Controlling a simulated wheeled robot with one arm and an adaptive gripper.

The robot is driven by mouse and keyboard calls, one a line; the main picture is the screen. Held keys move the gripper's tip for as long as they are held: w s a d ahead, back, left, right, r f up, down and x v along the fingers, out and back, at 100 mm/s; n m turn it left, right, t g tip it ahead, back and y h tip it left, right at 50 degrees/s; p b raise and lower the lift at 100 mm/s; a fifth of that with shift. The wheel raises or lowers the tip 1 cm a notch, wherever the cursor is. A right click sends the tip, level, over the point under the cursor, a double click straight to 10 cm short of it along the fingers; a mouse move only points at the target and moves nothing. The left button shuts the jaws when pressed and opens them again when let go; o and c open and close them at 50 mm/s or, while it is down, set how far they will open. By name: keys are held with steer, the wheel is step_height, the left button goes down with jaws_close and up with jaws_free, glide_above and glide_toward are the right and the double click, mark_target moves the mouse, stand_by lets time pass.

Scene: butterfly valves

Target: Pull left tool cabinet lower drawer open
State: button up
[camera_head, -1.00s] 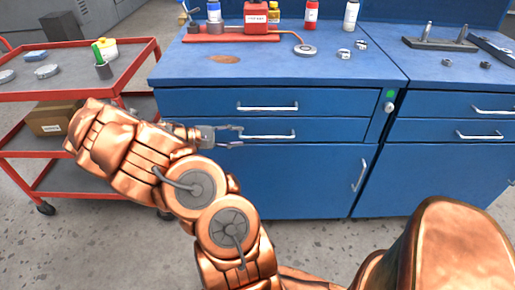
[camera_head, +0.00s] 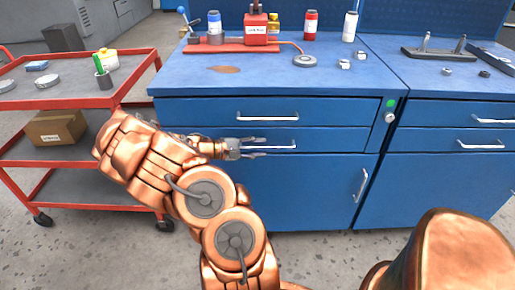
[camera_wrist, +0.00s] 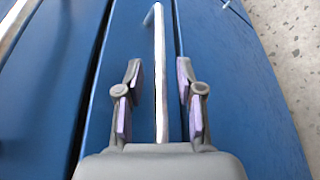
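The left blue cabinet's lower drawer (camera_head: 335,140) is shut, its front flush with the cabinet. Its silver bar handle (camera_head: 288,147) is partly covered by my gripper (camera_head: 258,149) in the head view. In the wrist view, the handle (camera_wrist: 159,45) runs lengthwise between the two fingers of my gripper (camera_wrist: 159,75). The fingers are open, one on each side of the bar, with a visible gap on both sides. Whether the fingertips reach past the bar in depth is hard to tell.
The upper drawer with its handle (camera_head: 267,117) is just above, and a cabinet door (camera_head: 310,190) is below. A red cart (camera_head: 80,102) stands at left near my arm. Bottles and a red device (camera_head: 256,33) stand on the cabinet top. A second blue cabinet (camera_head: 440,180) adjoins at right.

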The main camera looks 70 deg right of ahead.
steer(key=shift+c, duration=0.2)
jaws_close()
stand_by(0.4)
